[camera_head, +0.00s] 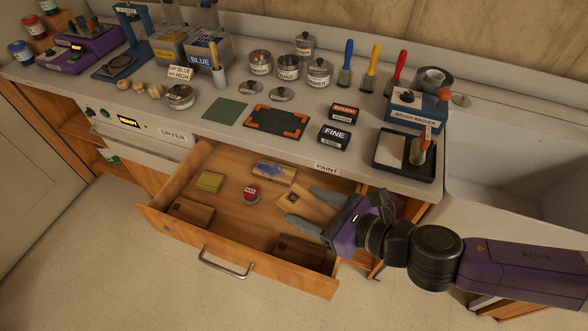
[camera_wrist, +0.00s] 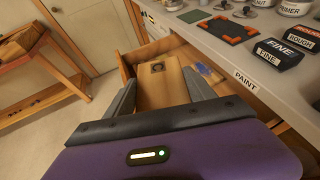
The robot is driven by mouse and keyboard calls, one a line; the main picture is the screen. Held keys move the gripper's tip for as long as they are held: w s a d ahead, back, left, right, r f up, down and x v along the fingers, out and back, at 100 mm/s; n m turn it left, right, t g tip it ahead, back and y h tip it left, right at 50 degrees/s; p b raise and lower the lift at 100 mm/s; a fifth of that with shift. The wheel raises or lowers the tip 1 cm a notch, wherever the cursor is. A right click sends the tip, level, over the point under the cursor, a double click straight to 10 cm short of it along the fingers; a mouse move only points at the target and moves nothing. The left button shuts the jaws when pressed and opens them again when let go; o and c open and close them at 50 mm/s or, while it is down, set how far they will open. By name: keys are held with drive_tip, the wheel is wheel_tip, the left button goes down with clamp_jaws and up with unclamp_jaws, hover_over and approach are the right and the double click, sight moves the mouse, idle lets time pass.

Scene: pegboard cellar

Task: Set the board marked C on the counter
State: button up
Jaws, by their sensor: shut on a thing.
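My gripper (camera_head: 312,208) is shut on a light wooden board (camera_head: 300,201) at the right side of the open drawer (camera_head: 215,242). In the wrist view the board (camera_wrist: 161,90) lies between both fingers. The counter (camera_head: 215,133) is above and behind the drawer.
A yellow sponge (camera_head: 210,181) and red tin (camera_head: 251,193) are in the drawer. The counter holds a green mat (camera_head: 224,111), an orange-cornered black mat (camera_head: 276,122), sanding blocks (camera_head: 334,136) and a black tray (camera_head: 388,163). The counter's front left strip is bare. A sink (camera_head: 510,175) is right.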

drive_tip(key=s+d+f+m+t+h, duration=0.1)
drive_tip(key=d+f+m+t+h, duration=0.1)
drive_tip(key=d+f+m+h, duration=0.3)
drive_tip(key=s+d+f+m+t+h, duration=0.2)
drive_tip(key=d+f+m+h, duration=0.3)
drive_tip(key=d+f, duration=0.6)
drive_tip(key=shift+s+d+f+m+t+h, duration=0.35)
drive_tip(key=shift+d+t, duration=0.25)
drive_tip(key=shift+d, duration=0.1)
drive_tip(key=shift+w, duration=0.1)
